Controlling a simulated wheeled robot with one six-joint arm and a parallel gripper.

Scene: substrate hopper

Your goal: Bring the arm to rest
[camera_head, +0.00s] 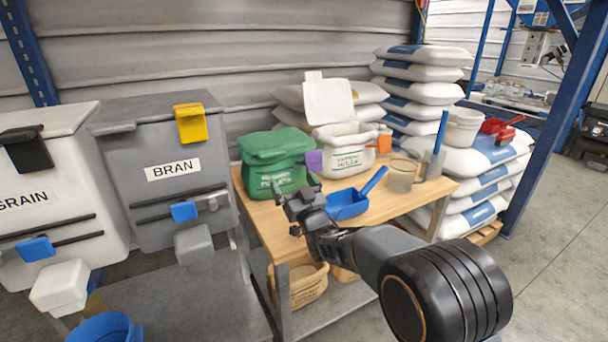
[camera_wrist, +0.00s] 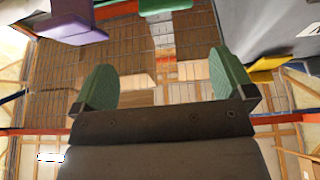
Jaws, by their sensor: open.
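The wrist view looks up past the fingers toward the ceiling. My arm reaches in from the lower right of the head view. A blue scoop (camera_head: 349,203) lies on the table just right of my gripper. The gap between my gripper and the green tub is hard to judge.
A white tub (camera_head: 345,148) with its lid up, a beige cup (camera_head: 401,174) and a grey holder (camera_head: 433,163) stand on the table. A grey BRAN hopper (camera_head: 165,155) and a white GRAIN hopper (camera_head: 55,200) stand left. Stacked sacks (camera_head: 480,190) and a blue post (camera_head: 556,120) stand right.

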